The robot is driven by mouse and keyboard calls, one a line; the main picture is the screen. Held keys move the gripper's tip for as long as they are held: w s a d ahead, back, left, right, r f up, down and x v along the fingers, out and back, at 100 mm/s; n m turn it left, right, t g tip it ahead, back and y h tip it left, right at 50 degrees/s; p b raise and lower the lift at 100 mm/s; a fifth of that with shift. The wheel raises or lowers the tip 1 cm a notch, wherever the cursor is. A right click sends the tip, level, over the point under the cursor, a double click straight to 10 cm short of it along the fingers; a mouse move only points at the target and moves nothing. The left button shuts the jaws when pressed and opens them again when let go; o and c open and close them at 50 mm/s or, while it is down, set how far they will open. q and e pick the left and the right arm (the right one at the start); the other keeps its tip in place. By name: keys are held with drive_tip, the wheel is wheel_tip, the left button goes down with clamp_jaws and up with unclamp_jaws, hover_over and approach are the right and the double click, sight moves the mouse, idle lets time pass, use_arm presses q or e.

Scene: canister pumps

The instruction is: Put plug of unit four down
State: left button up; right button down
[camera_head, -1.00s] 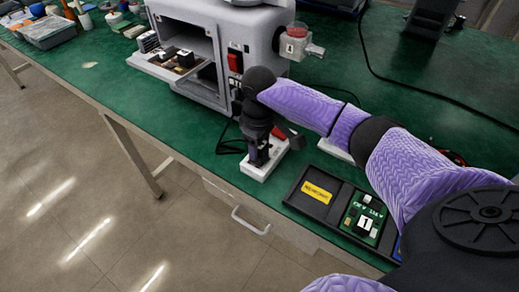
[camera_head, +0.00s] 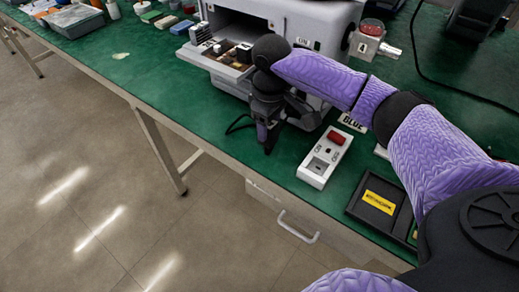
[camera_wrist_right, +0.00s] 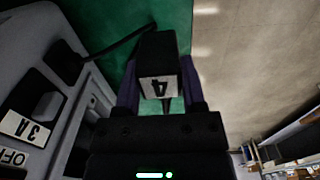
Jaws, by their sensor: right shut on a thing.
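My right gripper (camera_head: 266,143) is low over the green bench near its front edge, left of a white socket block. In the wrist view its fingers (camera_wrist_right: 160,95) are shut on a black plug (camera_wrist_right: 160,58) with a white label "4". A black cable runs from the plug to the left. In the head view the gripper and arm hide most of the plug, and I cannot tell whether it touches the bench. The socket block (camera_head: 318,172) has a red switch and stands apart from the gripper. My left gripper is not in view.
The grey pump unit (camera_head: 330,22) with its open drawer (camera_head: 215,62) stands behind the gripper. A knob labelled "4" (camera_head: 362,45) is on its right. A black tray (camera_head: 375,203) with a yellow label lies right of the socket block. Bare green bench (camera_head: 170,95) lies to the left.

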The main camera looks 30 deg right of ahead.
sight(268, 145)
wheel_tip(268, 145, down, 7)
drive_tip(key=shift+r+b, duration=0.2)
drive_tip(key=shift+b, duration=1.05)
drive_tip(key=shift+r, duration=0.15)
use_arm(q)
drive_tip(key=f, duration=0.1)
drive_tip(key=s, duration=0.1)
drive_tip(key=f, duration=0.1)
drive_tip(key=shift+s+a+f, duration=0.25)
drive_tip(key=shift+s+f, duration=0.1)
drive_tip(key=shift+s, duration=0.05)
use_arm(e)
drive_tip(key=c, duration=0.5)
unclamp_jaws()
drive_tip(key=o, duration=0.3)
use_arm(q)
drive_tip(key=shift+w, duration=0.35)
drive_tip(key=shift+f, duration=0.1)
